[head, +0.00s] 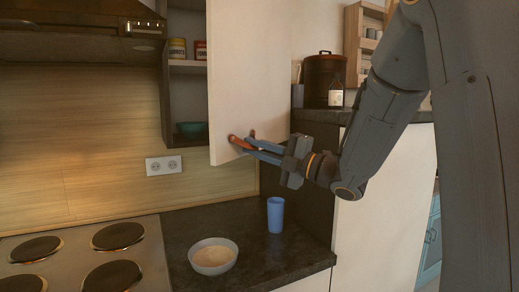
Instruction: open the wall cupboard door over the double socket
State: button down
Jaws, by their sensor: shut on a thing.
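The white wall cupboard door (245,70) stands swung open, above and to the right of the double socket (163,165). The open cupboard (188,90) shows shelves with tins (178,48) and a teal bowl (191,129). My gripper (246,143) is at the lower part of the door, its blue fingers shut on the red-brown leather pull (236,141). Part of the pull is hidden by the fingers.
A blue cup (276,214) and a grey bowl (213,257) stand on the dark worktop (190,229) below the door. A hob (75,262) is at the left.

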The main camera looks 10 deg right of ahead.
jog(key=shift+s+d+g, duration=0.3)
jog(key=shift+d, duration=0.15)
jog(key=c, duration=2.1)
grip_release()
jog(key=shift+b+v, duration=1.2)
jog(key=shift+v, duration=2.7)
jog(key=shift+w+f, duration=0.1)
jog(key=shift+f, duration=0.05)
